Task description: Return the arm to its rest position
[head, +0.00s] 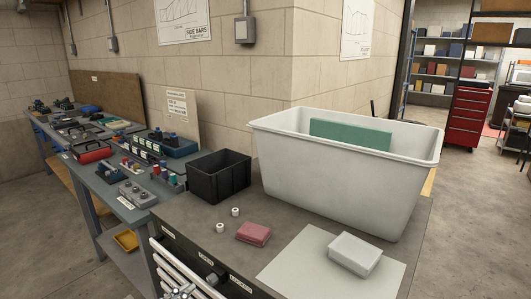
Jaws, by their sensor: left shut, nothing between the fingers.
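My left gripper (180,292) shows only in part at the bottom edge of the head view, left of centre. It is shut and empty, in front of several slanted white tubes (192,268) at the workbench front. The rest of my left arm is out of frame. My right gripper and arm are not in view.
A grey worktop (193,212) holds a large white tub (335,185) with a green block (350,134) inside, a black crate (218,176), a red pad (253,233), two small white rolls and a pale box (355,254) on a white sheet. A long tool bench stands left.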

